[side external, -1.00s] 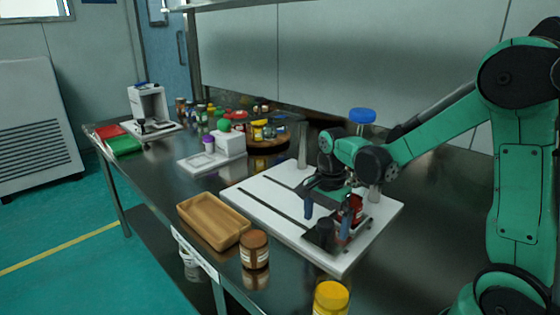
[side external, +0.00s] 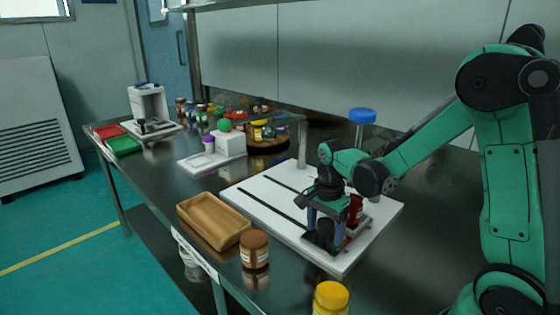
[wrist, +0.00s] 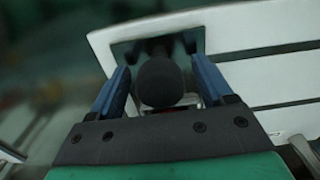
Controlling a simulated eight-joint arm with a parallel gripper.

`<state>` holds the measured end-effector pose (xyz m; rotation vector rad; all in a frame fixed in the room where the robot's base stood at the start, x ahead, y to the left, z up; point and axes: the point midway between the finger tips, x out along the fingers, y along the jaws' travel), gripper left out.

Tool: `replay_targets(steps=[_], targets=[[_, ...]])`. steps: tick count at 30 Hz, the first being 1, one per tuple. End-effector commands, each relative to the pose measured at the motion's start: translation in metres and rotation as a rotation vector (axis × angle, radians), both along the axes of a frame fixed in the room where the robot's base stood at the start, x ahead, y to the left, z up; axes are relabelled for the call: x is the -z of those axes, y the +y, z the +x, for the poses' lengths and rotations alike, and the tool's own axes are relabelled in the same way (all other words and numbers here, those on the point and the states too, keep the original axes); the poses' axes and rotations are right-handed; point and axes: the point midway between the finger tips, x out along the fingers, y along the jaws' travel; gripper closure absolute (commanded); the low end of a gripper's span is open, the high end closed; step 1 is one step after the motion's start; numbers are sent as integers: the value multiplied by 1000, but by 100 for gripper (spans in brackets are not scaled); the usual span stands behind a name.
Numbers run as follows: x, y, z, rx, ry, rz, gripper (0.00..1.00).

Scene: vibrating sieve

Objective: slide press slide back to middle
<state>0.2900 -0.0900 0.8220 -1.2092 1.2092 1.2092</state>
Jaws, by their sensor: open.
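The press is a white plate (side external: 262,197) with dark slots running along it. Its slide is at the near right end of the plate, with a black rounded knob (side external: 325,234) on top and a red jar (side external: 356,208) beside it. My gripper (side external: 326,228) is low over the slide, its blue fingers on either side of the knob. In the wrist view the knob (wrist: 160,82) sits between the open fingers, with a visible gap on each side. The slide's lower part is mostly hidden by the gripper.
A wooden tray (side external: 186,211) and a brown jar (side external: 254,250) stand left of the plate, near the table's front edge. A yellow-lidded jar (side external: 331,298) is in front. A blue-capped post (side external: 362,117) rises behind my wrist. The plate's left part is clear.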

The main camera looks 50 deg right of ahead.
Motion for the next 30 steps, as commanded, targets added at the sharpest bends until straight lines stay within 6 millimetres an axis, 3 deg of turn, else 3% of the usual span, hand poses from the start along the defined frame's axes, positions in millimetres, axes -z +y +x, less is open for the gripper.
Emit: replay_targets(steps=[8,30], targets=[[0,0,4,-1,0,0,26],[0,0,49,-1,0,0,26]])
